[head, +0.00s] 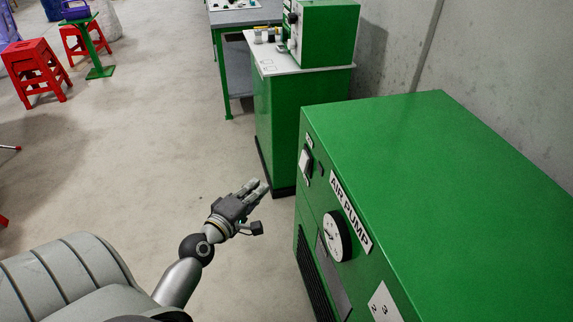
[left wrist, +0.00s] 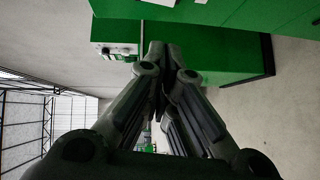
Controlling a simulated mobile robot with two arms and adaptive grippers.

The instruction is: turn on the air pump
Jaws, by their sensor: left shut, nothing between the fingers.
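The air pump (head: 440,170) is a large green cabinet at the right of the head view, with an "AIR PUMP" label (head: 350,212) on its front. A rocker switch (head: 305,163) sits at the upper far end of that front, with a small dark part beside it. A round white gauge (head: 337,236) is below the label. My left gripper (head: 262,187) is shut and empty, in front of the pump and apart from it. In the left wrist view its fingertips (left wrist: 165,50) are together, with green cabinet surfaces beyond. My right gripper is not in view.
A smaller green cabinet (head: 275,110) with a green box (head: 328,35) on top stands beyond the pump. A grey workbench (head: 245,17) is behind it. Red stools (head: 36,70) stand far left. The concrete floor (head: 170,130) between is clear.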

